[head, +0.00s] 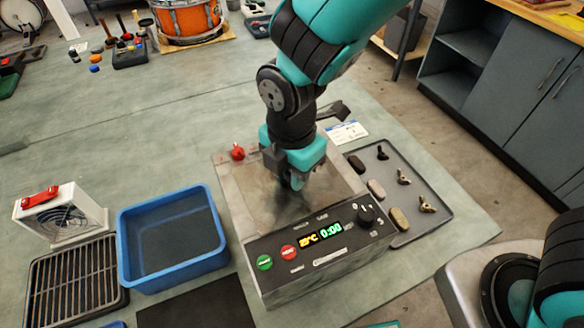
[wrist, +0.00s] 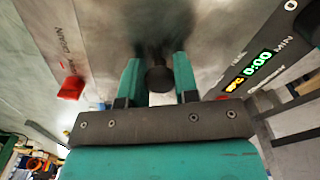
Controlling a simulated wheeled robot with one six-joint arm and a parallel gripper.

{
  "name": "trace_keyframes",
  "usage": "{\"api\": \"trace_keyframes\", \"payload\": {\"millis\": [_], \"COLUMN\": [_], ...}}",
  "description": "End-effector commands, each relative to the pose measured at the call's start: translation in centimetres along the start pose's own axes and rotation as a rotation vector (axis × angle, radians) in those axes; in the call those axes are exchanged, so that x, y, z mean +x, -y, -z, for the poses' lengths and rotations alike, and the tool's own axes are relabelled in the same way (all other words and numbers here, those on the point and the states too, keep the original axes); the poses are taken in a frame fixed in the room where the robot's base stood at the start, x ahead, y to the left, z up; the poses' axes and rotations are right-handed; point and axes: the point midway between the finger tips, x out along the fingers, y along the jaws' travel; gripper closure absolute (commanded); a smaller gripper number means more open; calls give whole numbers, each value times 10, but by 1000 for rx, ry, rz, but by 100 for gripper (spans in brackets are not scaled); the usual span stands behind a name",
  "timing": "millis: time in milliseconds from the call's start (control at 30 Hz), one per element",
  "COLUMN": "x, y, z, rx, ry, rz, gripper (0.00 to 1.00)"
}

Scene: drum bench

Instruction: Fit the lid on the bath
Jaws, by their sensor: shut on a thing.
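The bath (head: 300,287) is a metal box with a black front panel, a green and a red button, a lit display reading 0:00 and a dial. The lid (head: 250,195) looks like a flat brushed-metal plate over its top; whether it sits flush all round I cannot tell. My gripper (head: 296,182) is over the middle of the bath, pointing down. In the wrist view its teal fingers (wrist: 158,78) are shut on the lid's dark round knob (wrist: 159,80). The arm hides part of the top in the head view.
A red knob (head: 237,152) stands at the bath's back left corner. A blue bin (head: 172,275) and a black rack (head: 73,285) are on the left, with a white fan unit (head: 62,217) behind. A grey tray (head: 432,205) with small parts lies on the right.

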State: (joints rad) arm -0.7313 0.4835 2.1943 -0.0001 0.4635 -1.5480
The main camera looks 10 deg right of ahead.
Motion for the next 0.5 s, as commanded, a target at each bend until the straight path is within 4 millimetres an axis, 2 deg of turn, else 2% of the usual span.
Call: {"api": "trace_keyframes", "payload": {"millis": [367, 400, 500], "x": [4, 4, 4], "y": [0, 0, 0], "z": [0, 0, 0], "rx": [0, 0, 0], "ry": [0, 0, 0], "rz": [0, 0, 0], "gripper": [100, 65, 42]}}
